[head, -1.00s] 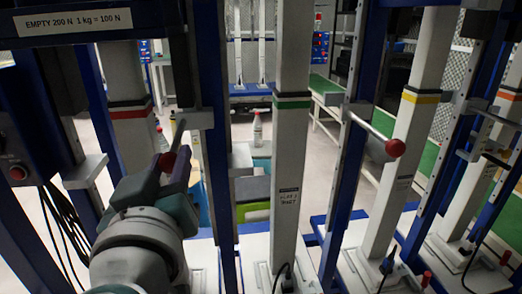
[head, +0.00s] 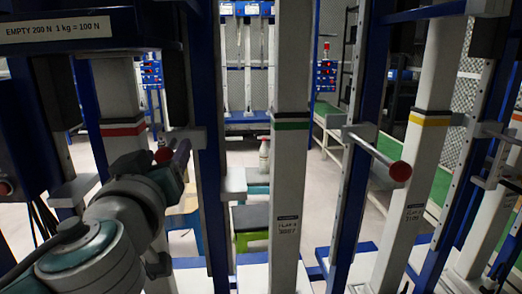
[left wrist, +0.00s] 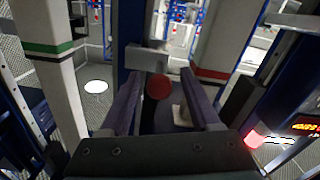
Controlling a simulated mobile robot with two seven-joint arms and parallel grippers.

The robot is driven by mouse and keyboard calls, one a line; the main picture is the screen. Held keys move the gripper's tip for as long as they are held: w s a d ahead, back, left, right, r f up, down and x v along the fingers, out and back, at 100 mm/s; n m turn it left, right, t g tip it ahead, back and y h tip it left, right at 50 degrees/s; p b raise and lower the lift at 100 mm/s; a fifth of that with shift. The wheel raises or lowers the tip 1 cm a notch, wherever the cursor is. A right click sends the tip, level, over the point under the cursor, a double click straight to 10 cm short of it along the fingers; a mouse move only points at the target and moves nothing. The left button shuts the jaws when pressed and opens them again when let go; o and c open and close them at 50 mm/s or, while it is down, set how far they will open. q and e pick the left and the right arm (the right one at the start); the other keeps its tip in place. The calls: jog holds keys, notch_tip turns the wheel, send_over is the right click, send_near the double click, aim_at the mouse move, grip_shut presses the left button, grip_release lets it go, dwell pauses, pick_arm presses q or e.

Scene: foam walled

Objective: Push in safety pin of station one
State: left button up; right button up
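The safety pin's red knob (head: 163,155) shows at the left in the head view, beside the red-banded column (head: 124,130) and the metal bracket (head: 188,136). My left gripper (head: 174,160) is at the knob. In the left wrist view the red knob (left wrist: 158,87) lies between the two purple fingers of my left gripper (left wrist: 160,95), with a gap on each side. The fingers are open. The bracket (left wrist: 147,59) is just beyond the knob. How far the pin stands out is hard to tell. My right gripper is not in view.
Another pin with a red knob (head: 400,171) sticks out from a blue post on the right. A green-banded column (head: 290,160) and a yellow-banded column (head: 422,140) stand to the right of my arm. Blue uprights crowd the space around it.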

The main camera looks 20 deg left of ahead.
pick_arm(q)
jog(key=shift+s, duration=0.1)
jog(key=b+v, duration=0.2)
jog(key=v, duration=0.7)
jog(key=shift+s+d+b, duration=0.2)
jog(key=shift+s+b, duration=0.15)
